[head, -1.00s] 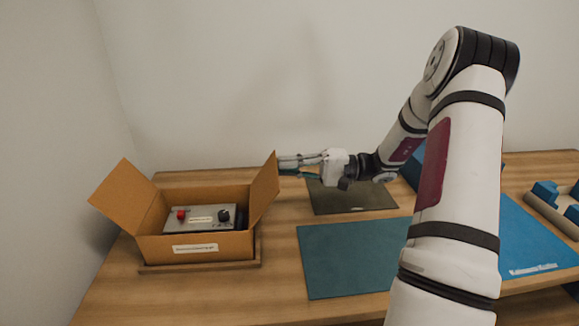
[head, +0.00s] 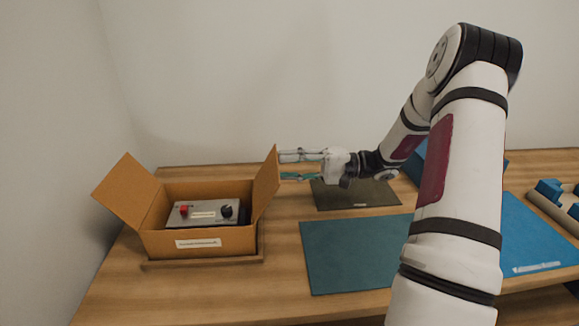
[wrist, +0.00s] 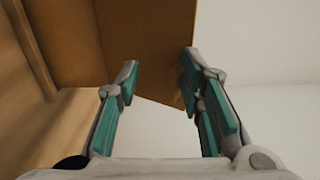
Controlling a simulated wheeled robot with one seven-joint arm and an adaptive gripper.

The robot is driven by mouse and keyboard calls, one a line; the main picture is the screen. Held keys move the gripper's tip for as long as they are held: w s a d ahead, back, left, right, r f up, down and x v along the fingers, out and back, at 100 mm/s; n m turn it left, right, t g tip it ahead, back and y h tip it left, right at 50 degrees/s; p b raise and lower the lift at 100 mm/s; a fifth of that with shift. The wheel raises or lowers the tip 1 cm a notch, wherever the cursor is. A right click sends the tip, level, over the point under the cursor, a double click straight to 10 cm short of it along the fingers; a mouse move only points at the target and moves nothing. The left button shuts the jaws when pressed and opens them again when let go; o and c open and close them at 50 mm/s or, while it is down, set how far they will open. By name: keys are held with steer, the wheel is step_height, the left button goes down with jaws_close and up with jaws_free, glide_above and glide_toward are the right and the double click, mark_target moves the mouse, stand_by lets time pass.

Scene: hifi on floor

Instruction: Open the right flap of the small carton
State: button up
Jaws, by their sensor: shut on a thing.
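The small carton (head: 205,246) is a brown box at the left of the table, with a label on its front. Its left flap (head: 127,192) leans outward. Its right flap (head: 266,183) stands up, tilted a little outward. My gripper (head: 281,166) is at the outer side of the right flap, near its top edge. In the wrist view the right flap (wrist: 150,45) reaches down between the two fingers of my gripper (wrist: 160,82), which stand apart with the flap's corner between them. Exact finger contact is hard to see. A grey device (head: 203,213) with a red button sits inside the carton.
The carton stands on a wooden tray (head: 205,262). A dark mat (head: 355,195) lies below my gripper and a teal mat (head: 358,255) nearer the front. Blue items lie at the right. The wall is behind the table.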

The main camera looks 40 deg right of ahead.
steer(key=v, duration=1.1)
steer(key=shift+s+d, duration=0.2)
steer(key=shift+d, duration=0.15)
steer(key=shift+f, duration=0.1)
